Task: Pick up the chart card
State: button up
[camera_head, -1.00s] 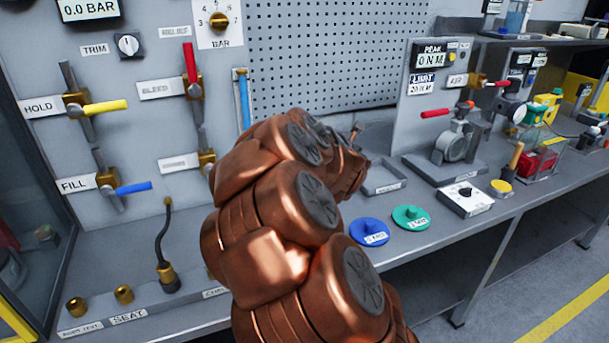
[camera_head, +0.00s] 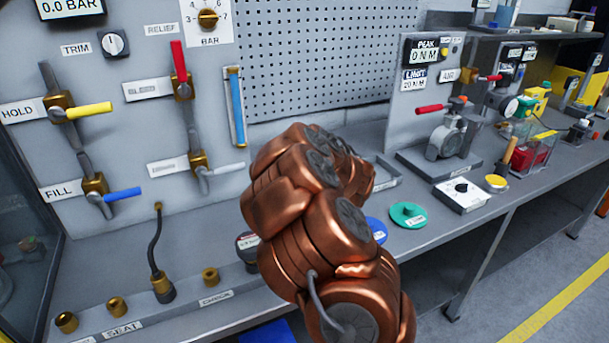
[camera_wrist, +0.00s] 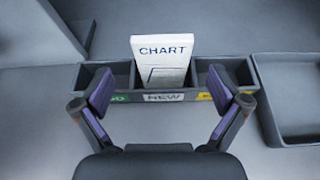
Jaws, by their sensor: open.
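The chart card (camera_wrist: 162,62) is white with dark "CHART" lettering. In the wrist view it stands in the middle compartment of a small grey holder (camera_wrist: 120,126), behind the "NEW" label. My gripper (camera_wrist: 160,92) is open, with one finger on each side of the card and clear gaps between. The fingers appear in front of and over the holder; I cannot tell their exact distance from the card. In the head view my copper arm hides the gripper, the card and the holder.
A grey tray (camera_wrist: 295,100) sits right of the holder. In the head view, a blue disc (camera_head: 376,230) and a green disc (camera_head: 408,215) lie on the bench. Valve levers, including a yellow handle (camera_head: 90,110), stick out from the panel at left. A test stand (camera_head: 445,140) stands at right.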

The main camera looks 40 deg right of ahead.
jog(key=shift+p+x, duration=1)
jog(key=shift+x, duration=0.9)
jog(key=shift+w+d+f, duration=0.2)
jog(key=shift+w+d, duration=0.2)
jog(key=shift+w, duration=0.15)
jog(key=c, duration=1.3)
jog(key=shift+o, duration=0.2)
jog(key=shift+r, duration=0.1)
